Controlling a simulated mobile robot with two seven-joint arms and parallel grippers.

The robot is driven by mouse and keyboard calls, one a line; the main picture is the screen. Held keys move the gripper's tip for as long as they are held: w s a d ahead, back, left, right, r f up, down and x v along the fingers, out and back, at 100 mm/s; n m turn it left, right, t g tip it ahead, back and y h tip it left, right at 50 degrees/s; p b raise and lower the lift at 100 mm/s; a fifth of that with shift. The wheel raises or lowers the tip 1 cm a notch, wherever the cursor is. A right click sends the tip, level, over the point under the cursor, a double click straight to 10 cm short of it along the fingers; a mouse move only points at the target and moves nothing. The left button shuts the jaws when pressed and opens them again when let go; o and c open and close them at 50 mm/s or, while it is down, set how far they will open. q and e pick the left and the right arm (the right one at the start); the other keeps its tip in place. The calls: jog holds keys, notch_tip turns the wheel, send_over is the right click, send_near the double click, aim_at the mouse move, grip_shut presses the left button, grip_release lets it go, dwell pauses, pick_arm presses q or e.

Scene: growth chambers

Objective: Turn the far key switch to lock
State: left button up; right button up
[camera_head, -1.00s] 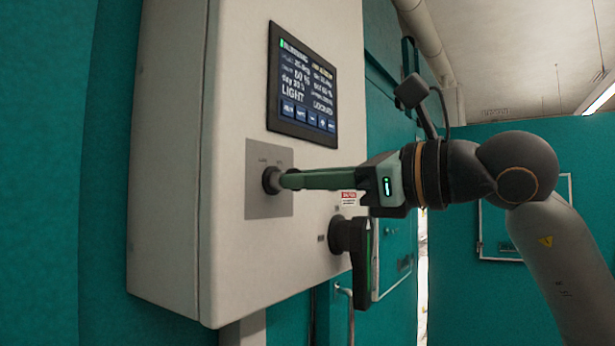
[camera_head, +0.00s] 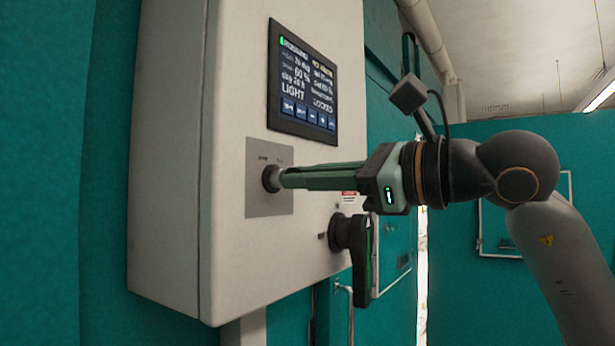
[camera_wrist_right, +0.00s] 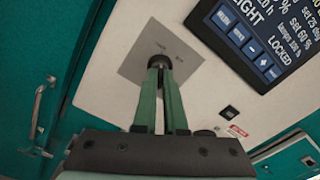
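The key switch (camera_head: 270,179) is a dark round knob on a grey square plate (camera_head: 257,205) on the front of a white control box. It also shows in the right wrist view (camera_wrist_right: 158,62). My right gripper (camera_head: 286,178) reaches it from the right, its green fingers close together with their tips at the knob. In the right wrist view the fingertips (camera_wrist_right: 160,68) sit on both sides of the key, which they mostly hide. The screen (camera_head: 302,84) above reads LIGHT and LOCKED. My left gripper is not in view.
A black rotary handle (camera_head: 355,245) sits on the box below my right gripper, with a small red-and-white label (camera_head: 348,198) above it. The white box (camera_head: 170,150) stands against a teal wall. Open room lies right of the box.

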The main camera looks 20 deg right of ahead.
jog(key=o, duration=0.4)
jog(key=shift+o, duration=0.2)
jog(key=b+v, duration=0.2)
jog(key=v, duration=1)
jog(key=shift+s+d+b, duration=0.2)
jog(key=shift+b, duration=0.1)
